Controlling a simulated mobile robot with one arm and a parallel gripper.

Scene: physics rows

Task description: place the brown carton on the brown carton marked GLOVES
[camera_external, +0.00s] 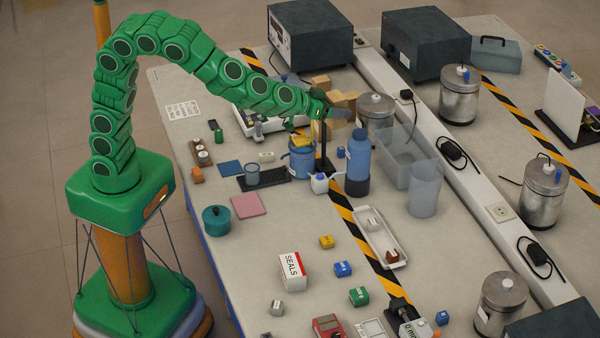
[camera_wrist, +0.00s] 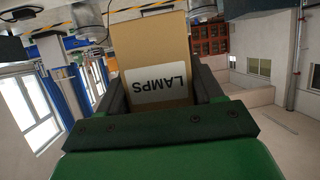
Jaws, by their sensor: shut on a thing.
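My gripper (camera_wrist: 160,108) is shut on a brown carton (camera_wrist: 155,50) with a white label reading LAMPS, upside down in the wrist view. In the external view my gripper (camera_external: 336,113) is at the far side of the bench, beside a cluster of brown cartons (camera_external: 320,82). The held carton (camera_external: 339,99) appears at the fingers there, overlapping the others in the picture. No GLOVES marking is readable in either view, so I cannot tell which carton bears it. I cannot tell whether the held carton touches another.
A metal canister (camera_external: 376,108) and a clear bin (camera_external: 408,150) stand right of my gripper. A blue bottle (camera_external: 358,160) and a blue mug (camera_external: 301,160) stand nearer. A grey instrument (camera_external: 310,35) is behind. The bench front left of the SEALS box (camera_external: 292,271) has free room.

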